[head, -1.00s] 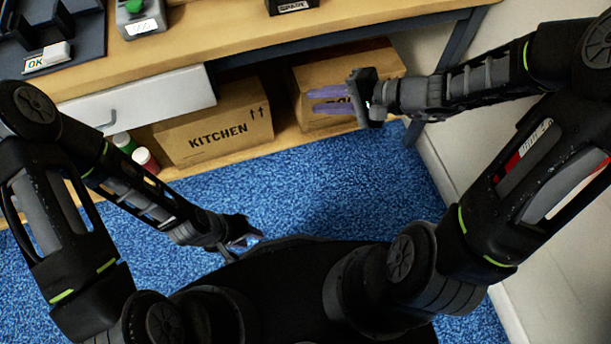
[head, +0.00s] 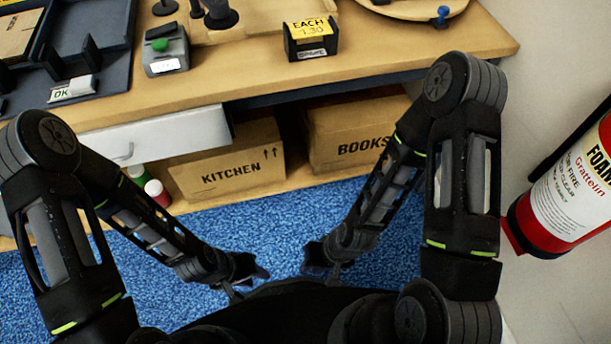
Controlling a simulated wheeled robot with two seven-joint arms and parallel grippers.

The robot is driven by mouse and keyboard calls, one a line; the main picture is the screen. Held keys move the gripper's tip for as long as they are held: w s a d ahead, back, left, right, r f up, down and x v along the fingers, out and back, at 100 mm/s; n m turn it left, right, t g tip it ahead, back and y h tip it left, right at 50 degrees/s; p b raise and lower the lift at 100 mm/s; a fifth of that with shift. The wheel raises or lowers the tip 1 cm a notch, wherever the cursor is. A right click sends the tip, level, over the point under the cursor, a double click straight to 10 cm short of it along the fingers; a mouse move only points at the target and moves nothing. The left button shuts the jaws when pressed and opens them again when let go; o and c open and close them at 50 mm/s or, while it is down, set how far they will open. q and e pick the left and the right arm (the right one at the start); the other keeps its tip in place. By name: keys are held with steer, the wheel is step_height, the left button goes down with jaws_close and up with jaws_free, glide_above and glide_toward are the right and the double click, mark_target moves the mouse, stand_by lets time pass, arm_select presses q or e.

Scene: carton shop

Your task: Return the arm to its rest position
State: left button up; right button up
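My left gripper (head: 253,279) is low over the blue carpet, near the front of my base. Its fingers are small and partly hidden, and nothing shows in them. My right gripper (head: 313,262) is folded down to about the same height, a little to the right of the left one. Its fingers are mostly hidden, so I cannot tell whether it is open or shut. Both arms are bent at the elbow, and both grippers are apart from the workbench (head: 400,52).
Cartons marked KITCHEN (head: 228,168) and BOOKS (head: 354,130) stand on the shelf under the bench. A white drawer (head: 155,135) is at the left. A fire extinguisher (head: 572,190) stands at the right by the wall. The blue carpet (head: 290,215) is free between.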

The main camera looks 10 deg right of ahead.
step_height(320, 180, up, 22)
steer(key=p, duration=2.1)
